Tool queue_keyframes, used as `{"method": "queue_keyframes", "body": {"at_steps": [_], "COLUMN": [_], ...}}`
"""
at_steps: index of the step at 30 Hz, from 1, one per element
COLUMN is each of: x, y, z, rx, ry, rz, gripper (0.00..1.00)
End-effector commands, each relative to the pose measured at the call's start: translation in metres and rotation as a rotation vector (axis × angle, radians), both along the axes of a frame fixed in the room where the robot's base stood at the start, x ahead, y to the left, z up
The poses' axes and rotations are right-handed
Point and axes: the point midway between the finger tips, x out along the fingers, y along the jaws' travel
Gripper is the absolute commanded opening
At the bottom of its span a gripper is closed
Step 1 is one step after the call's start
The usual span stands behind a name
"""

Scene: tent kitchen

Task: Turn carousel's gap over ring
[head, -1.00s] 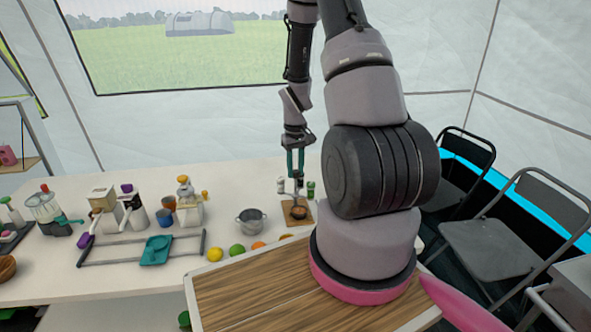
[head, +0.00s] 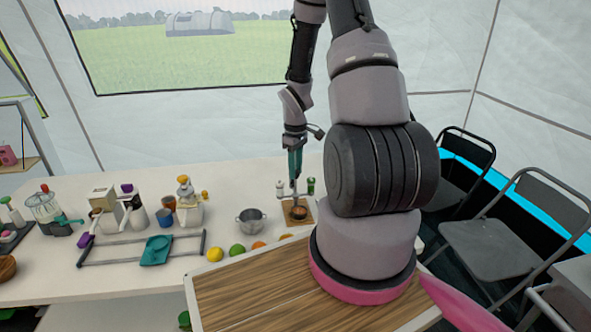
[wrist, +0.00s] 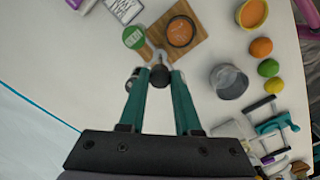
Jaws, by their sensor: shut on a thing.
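My gripper (wrist: 160,78) points down with its teal fingers closed on a small dark knob (wrist: 158,76) in the wrist view. In the head view the gripper (head: 295,180) stands above the small stand at the back of the table. I take this stand for the carousel; a pale forked part (wrist: 154,55) shows beside the knob. A green-topped jar (wrist: 133,37) is beside the fork. A round brown-orange dish with a dark rim (wrist: 181,31), perhaps the ring, lies on a wooden board (wrist: 203,50). The fingers hide much of the carousel, and I cannot tell its gap clearly.
A metal pot (head: 251,220) stands left of the board. Several fruits, including a yellow one (head: 215,254), lie along the table front. A teal tray in a grey frame (head: 156,250) and kitchen devices fill the left. White table lies bare left of the carousel in the wrist view.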

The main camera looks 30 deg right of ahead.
Motion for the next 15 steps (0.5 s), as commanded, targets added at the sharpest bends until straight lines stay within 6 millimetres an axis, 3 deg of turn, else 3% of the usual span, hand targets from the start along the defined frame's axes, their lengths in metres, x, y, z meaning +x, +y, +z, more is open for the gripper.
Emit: {"method": "queue_keyframes", "body": {"at_steps": [9, 10, 12, 15], "x": [-0.0005, -0.0005, -0.0005, -0.0004], "y": [-0.0003, -0.0004, -0.0004, -0.0002], "z": [-0.0002, -0.0002, -0.0002, -0.0002], "rx": [0.000, 0.000, 0.000, 0.000], "ry": [0.001, 0.001, 0.001, 0.001], "rz": [0.000, 0.000, 0.000, 0.000], "gripper": [0.00, 0.40, 0.62, 0.62]}}
